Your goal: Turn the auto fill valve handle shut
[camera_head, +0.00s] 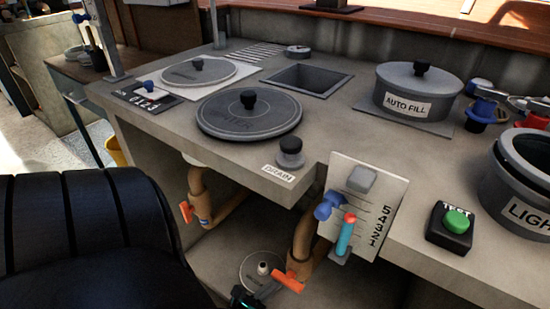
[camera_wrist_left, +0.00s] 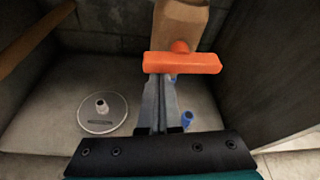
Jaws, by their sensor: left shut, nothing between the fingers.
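An orange valve handle (camera_head: 290,281) sits on a tan bent pipe (camera_head: 303,238) under the counter, beside the numbered gauge board. In the left wrist view the same handle (camera_wrist_left: 183,63) lies crosswise over the tan pipe (camera_wrist_left: 182,20). My left gripper (camera_wrist_left: 160,88) is shut and empty, with its fingertips close below the handle's left part; I cannot tell whether they touch it. In the head view only a small part of that gripper (camera_head: 243,297) shows at the bottom edge. A second orange handle (camera_head: 186,212) is on another pipe farther left. My right gripper is not in view.
The AUTO FILL lidded pot (camera_head: 417,92) stands on the counter (camera_head: 345,120). The gauge board (camera_head: 375,200) with blue and red parts hangs beside the pipe. A round floor disc (camera_wrist_left: 103,113) lies left of my gripper. A dark wall (camera_wrist_left: 270,70) rises to the right.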

